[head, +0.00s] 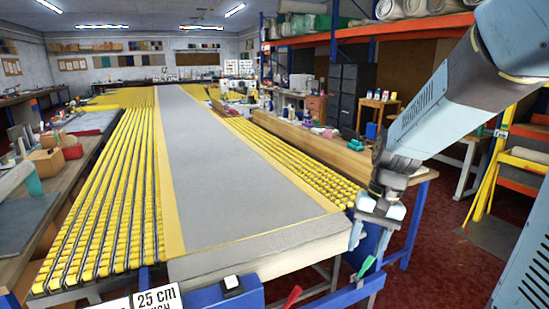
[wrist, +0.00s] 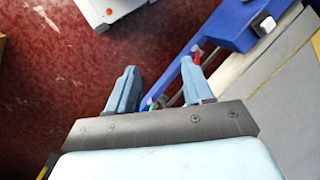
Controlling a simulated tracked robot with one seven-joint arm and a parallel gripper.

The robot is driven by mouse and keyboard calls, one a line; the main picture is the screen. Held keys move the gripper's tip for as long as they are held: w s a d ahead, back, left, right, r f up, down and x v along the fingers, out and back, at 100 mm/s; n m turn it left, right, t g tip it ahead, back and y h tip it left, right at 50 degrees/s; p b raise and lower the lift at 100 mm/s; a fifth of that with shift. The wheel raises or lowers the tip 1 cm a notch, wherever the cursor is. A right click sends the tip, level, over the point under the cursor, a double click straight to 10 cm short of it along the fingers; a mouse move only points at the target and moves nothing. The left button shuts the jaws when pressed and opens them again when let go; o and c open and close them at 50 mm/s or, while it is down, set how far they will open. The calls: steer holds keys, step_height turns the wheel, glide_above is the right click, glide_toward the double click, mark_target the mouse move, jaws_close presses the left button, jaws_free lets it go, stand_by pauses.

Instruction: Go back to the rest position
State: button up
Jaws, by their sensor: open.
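My gripper (head: 370,246) hangs pointing down at the right front corner of the long table, beside the grey runner (head: 215,165). In the wrist view my gripper (wrist: 158,68) has its two fingers spread, with nothing held between them. A green-handled lever (head: 366,266) is just below it in the head view. A red-handled lever (head: 292,296) sits further left on the table's front frame; a red tip (wrist: 197,58) shows close to the right finger in the wrist view.
Yellow roller tracks (head: 110,195) flank the runner. A white button on a blue box (head: 232,284) is at the table's front. A wooden bench (head: 330,145) stands behind my gripper, and orange shelving (head: 400,27) stands beyond.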

steer(key=s+d+r+n+t+h, duration=0.2)
steer(key=s+r+t, duration=0.5)
steer(key=r, duration=0.5)
steer(key=shift+s+d+r+n, duration=0.35)
steer(key=shift+s+d+n, duration=0.15)
steer(key=shift+d, duration=0.15)
steer(key=shift+c, duration=0.8)
steer(key=shift+w, duration=0.1)
